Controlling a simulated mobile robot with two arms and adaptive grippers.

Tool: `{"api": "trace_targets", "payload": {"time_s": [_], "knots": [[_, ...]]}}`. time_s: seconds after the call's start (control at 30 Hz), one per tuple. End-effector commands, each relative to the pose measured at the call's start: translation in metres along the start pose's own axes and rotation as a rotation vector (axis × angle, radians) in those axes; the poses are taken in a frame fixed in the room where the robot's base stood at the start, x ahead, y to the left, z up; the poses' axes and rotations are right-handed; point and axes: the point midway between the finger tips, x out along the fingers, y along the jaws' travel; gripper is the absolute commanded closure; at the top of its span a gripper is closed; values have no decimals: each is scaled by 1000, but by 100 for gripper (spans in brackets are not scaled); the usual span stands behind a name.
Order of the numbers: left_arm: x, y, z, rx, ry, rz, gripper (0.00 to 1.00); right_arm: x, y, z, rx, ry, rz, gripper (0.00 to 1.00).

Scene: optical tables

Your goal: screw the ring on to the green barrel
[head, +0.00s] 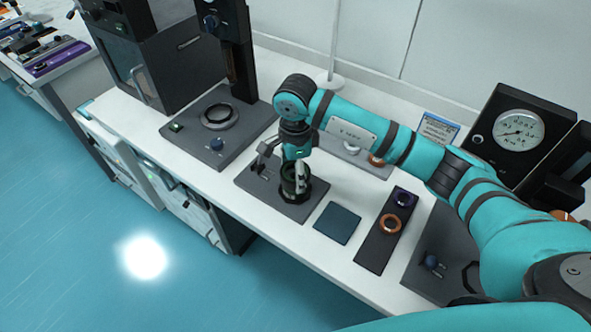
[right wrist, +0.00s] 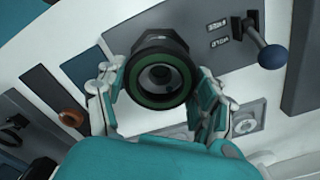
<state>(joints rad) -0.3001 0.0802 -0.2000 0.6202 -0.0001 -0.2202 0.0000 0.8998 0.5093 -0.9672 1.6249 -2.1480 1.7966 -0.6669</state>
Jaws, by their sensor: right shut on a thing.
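The green barrel (right wrist: 134,92) stands upright on a dark fixture plate (head: 258,187); its green rim shows in the right wrist view around a dark bore. A black ring (right wrist: 140,70) is around the top of the barrel, seen nearly end on. My right gripper (head: 296,180) comes down from above, with its fingers on either side of the ring, shut on it. The fingers also show in the right wrist view (right wrist: 162,98). How far the ring sits down on the barrel, and any thread, I cannot tell. My left gripper is not in view.
A blue-knobbed lever (right wrist: 271,54) stands close to the barrel on the plate. A dark instrument (head: 218,112) stands behind left.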

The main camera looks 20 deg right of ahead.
Motion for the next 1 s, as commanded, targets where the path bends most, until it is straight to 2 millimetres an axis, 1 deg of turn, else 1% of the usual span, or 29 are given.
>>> {"api": "trace_targets", "payload": {"time_s": [0.53,1.0], "knots": [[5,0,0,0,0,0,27,0,-1,0,1,0,-2,59],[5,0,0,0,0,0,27,0,0,0,0,0,0,59]]}}
